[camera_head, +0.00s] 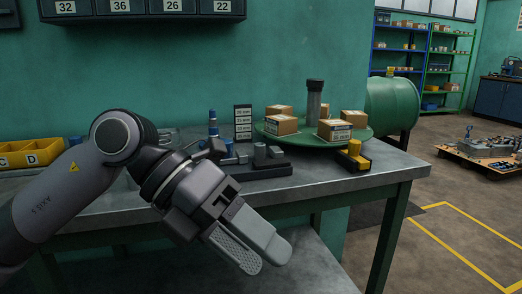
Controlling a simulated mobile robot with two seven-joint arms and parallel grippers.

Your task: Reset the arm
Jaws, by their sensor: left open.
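My left arm (62,200) comes in from the left, with its elbow raised in front of the workbench. My left gripper (258,258) points down and to the right in front of the bench's front edge. Its two fingers are a little apart, with nothing visible between them. My right gripper is not in view.
The grey-topped workbench (392,176) carries a green round tray (361,134) with several cardboard boxes (335,130) and a dark cylinder (314,100). A dark fixture (268,171) and yellow bins (30,153) also stand there. Open floor (440,215) lies to the right.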

